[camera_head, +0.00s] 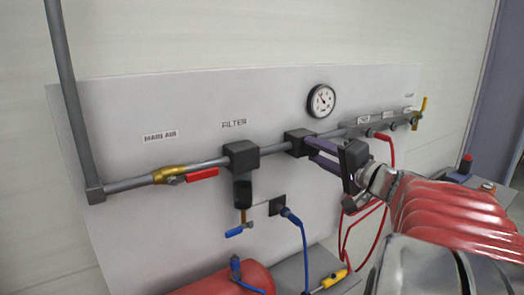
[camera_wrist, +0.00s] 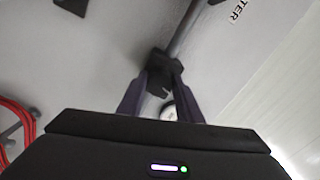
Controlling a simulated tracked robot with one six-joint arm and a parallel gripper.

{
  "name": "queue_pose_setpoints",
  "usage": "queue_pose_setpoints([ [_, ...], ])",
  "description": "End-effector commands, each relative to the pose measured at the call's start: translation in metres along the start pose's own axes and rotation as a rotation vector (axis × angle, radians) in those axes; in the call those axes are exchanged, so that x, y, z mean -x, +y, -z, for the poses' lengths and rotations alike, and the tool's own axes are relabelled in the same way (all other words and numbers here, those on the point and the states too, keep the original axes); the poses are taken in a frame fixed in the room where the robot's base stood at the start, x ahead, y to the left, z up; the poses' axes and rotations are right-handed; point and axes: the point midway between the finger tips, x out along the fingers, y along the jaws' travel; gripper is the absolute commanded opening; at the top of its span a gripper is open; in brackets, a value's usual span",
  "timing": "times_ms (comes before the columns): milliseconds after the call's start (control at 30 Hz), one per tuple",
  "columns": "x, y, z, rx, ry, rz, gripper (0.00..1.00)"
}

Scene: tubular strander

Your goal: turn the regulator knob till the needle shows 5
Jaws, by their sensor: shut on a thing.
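The regulator (camera_head: 298,138) is a dark block on the grey pipe, right of the filter. My gripper (camera_head: 311,148) reaches it from the right with its purple fingers shut on the regulator knob. The knob itself is mostly hidden by the fingers and the block in the head view. In the wrist view the fingers (camera_wrist: 161,88) close in on both sides of the dark regulator (camera_wrist: 160,66). The round white gauge (camera_head: 321,101) is on the panel above and right of the regulator. Its needle is dark, but the scale is too small to read.
The filter (camera_head: 241,155) hangs from the pipe to the left, with a blue-handled drain below. A red-handled valve (camera_head: 201,175) is farther left. A red tank (camera_head: 222,283) stands beneath.

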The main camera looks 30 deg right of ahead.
Motion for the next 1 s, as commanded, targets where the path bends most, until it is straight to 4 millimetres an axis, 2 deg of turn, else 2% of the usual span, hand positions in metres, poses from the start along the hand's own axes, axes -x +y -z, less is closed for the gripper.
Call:
queue_pose_setpoints([
  [300,0.0006,0.0028,0.0017,-0.173,0.006,-0.006,0.1],
  [867,0.0005,0.0038,0.0011,-0.212,0.005,-0.008,0.1],
  [900,0.0005,0.0038,0.0011,-0.212,0.005,-0.008,0.35],
  [1000,0.0004,0.003,0.0008,-0.211,0.004,-0.006,0.42],
])
